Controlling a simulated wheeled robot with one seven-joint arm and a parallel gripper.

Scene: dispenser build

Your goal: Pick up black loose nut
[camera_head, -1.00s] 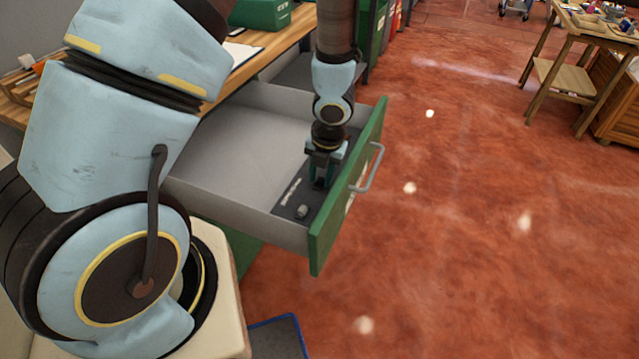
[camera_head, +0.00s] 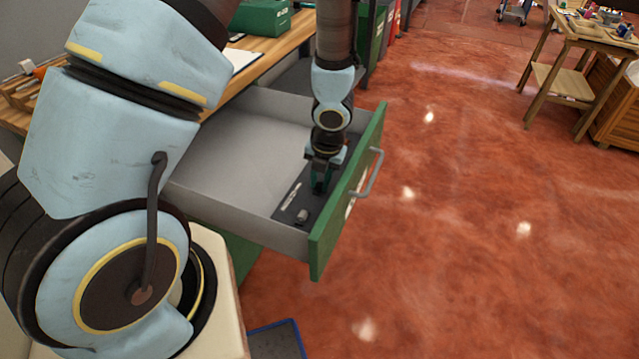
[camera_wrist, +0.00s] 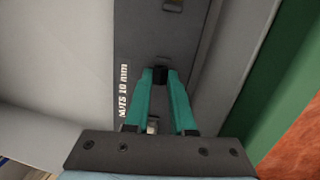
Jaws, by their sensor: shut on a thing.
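My gripper (camera_head: 319,186) reaches straight down into the open drawer, low over a dark strip (camera_head: 284,213) along its front. In the wrist view, the teal fingers (camera_wrist: 160,84) come together at their tips on a small black nut (camera_wrist: 160,75). The fingers hide part of the nut, and I cannot tell whether it is clear of the strip. The strip also shows in the wrist view (camera_wrist: 138,45), with white lettering that reads "NUTS 10 mm". A grey nut (camera_head: 302,215) sits on the strip apart from the fingers.
The drawer (camera_head: 240,150) has a green front with a grey handle (camera_head: 369,172); its wall stands close beside my gripper. Most of the drawer floor is bare. A wooden worktop (camera_head: 270,48) with a green box (camera_head: 262,17) is behind. Red floor lies open to the right.

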